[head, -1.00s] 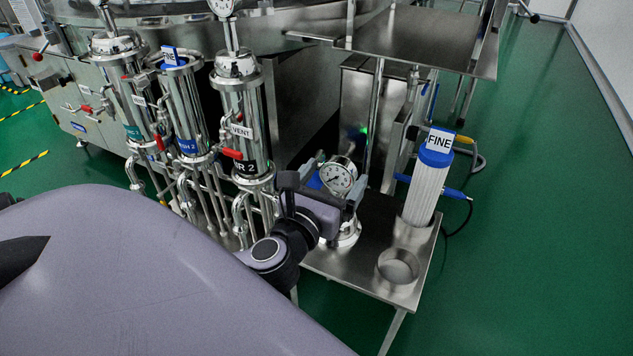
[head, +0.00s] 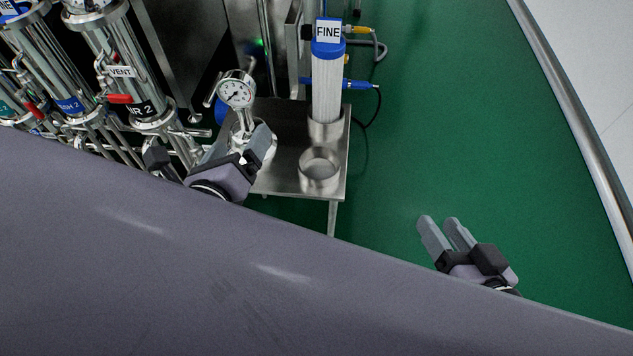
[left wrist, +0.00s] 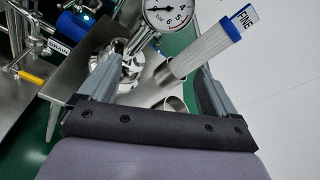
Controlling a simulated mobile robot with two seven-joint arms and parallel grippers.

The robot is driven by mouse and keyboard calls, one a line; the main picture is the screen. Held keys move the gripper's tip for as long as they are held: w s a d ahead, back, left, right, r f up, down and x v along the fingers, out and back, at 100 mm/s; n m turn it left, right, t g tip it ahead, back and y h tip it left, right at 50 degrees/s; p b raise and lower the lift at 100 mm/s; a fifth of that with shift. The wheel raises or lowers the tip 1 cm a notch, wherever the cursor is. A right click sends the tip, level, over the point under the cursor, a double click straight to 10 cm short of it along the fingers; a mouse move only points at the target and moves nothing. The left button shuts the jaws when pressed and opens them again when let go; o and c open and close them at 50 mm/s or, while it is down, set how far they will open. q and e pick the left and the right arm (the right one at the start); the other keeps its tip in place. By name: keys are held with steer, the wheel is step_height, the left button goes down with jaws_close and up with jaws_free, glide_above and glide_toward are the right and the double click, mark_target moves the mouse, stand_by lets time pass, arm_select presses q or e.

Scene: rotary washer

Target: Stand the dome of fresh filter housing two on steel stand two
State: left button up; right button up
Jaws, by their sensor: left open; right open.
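The steel dome with a round pressure gauge (head: 236,92) on top stands on the small steel table. In the left wrist view its gauge (left wrist: 168,14) shows too, with the dome's body partly behind the left finger. My left gripper (head: 240,148) is open at the dome, a finger to each side in the picture; contact is unclear. A short, empty steel cup-like stand (head: 319,168) is at the table's front right. A second stand (head: 326,130) behind it holds a white FINE cartridge (head: 327,88) with a blue cap. My right gripper (head: 440,222) is open and empty over the floor.
The steel table (head: 283,182) has a little bare surface left of the stands. A blue-ended cable (head: 362,86) lies behind the cartridge. Green floor (head: 450,130) is open to the right.

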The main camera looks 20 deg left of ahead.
arm_select(q)
steer(key=s+d+f+n+g+h, duration=0.2)
steer(key=d+n+h, duration=0.8)
steer(key=d+n, duration=0.6)
steer(key=f+n+g, duration=0.1)
steer(key=n, duration=0.8)
steer(key=shift+s+n, duration=0.15)
steer(key=shift+n, duration=0.15)
arm_select(e)
steer(key=shift+s+d+f, duration=0.1)
steer(key=shift+s+f, duration=0.05)
arm_select(q)
steer(key=shift+g, duration=0.3)
